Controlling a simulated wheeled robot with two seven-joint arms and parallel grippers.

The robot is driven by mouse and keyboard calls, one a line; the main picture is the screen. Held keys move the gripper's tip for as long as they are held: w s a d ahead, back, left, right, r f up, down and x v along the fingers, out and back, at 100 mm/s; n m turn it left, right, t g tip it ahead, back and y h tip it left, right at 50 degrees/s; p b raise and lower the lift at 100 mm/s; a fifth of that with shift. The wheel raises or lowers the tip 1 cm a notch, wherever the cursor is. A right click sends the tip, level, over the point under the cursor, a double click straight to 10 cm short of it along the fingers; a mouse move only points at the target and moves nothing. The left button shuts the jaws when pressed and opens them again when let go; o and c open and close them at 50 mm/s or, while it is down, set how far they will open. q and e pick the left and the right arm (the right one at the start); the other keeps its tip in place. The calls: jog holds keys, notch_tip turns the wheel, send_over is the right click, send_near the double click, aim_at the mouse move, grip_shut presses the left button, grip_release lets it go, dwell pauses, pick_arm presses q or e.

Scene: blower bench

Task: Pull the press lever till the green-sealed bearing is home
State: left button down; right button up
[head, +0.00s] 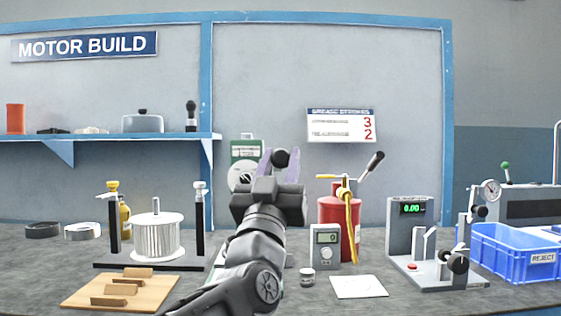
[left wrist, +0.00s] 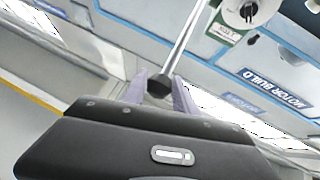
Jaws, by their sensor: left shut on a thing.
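My left gripper (head: 280,160) is raised in the middle of the head view, its pale purple fingers closed around a black ball knob (head: 281,157). In the left wrist view the knob (left wrist: 159,87) sits between the fingertips of my left gripper (left wrist: 160,92). A straight silver lever rod (left wrist: 189,40) runs from the knob to the top of that view. The press body is mostly hidden behind my left arm in the head view. I cannot make out the green-sealed bearing or how deep it sits. My right gripper is not in view.
A red grease canister (head: 338,229) with a yellow hose and a grey meter (head: 325,246) stand just right of my arm. A wire spool (head: 156,238) and wooden rack (head: 119,290) are left. A test stand (head: 397,236) and blue reject bin (head: 513,253) are right.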

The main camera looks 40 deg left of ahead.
pick_arm(q)
jog(key=shift+w+f, duration=0.2)
jog(key=shift+f, duration=0.15)
jog(key=c, duration=1.3)
grip_release()
jog(key=o, duration=0.3)
jog(key=shift+r, duration=0.2)
jog(key=shift+s, duration=0.15)
jog(key=v, duration=0.7)
jog(key=shift+s+f, duration=0.25)
jog(key=shift+d, duration=0.1)
